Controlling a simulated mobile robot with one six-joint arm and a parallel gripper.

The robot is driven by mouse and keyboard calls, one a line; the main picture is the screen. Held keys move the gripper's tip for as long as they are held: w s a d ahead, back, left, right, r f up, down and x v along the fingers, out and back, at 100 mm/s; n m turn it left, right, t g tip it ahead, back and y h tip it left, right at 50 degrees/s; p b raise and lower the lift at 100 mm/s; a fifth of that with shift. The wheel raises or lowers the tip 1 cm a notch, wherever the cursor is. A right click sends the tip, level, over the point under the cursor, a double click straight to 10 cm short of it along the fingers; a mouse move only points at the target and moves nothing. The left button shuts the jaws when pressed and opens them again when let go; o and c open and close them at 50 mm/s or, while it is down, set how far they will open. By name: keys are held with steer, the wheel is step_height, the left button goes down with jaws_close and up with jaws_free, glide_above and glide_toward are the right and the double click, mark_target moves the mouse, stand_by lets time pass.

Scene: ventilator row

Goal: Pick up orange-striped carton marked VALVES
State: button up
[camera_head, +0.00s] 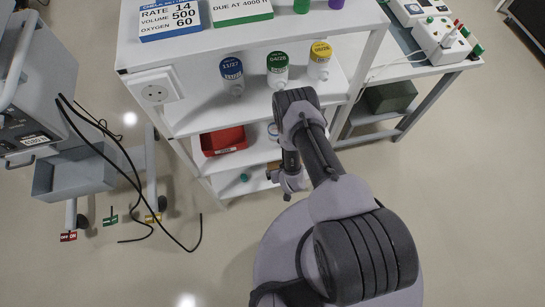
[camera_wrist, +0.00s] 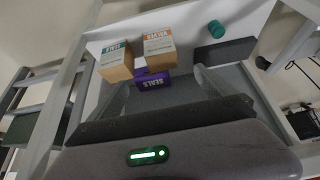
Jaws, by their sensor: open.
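The orange-striped carton (camera_wrist: 159,50) is a brown box with a white and orange printed face, on a white shelf in the wrist view. In the head view my gripper (camera_head: 290,182) is at the rack's lower shelves; the cartons are hidden there.
A teal cylinder (camera_wrist: 216,29) and a dark flat block (camera_wrist: 224,51) are right of the cartons. The white rack (camera_head: 190,118) has shelves above, bottles and a red bin (camera_head: 223,141). Cables hang at left. Floor at right is clear.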

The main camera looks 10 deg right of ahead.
mark_target(276, 167)
steer(key=b+x, duration=1)
steer(key=x, duration=0.6)
steer(key=shift+a+f+b, duration=0.15)
steer(key=shift+f+b, duration=0.25)
steer(key=shift+f, duration=0.05)
steer(key=shift+r, duration=0.15)
steer(key=c, duration=1.6)
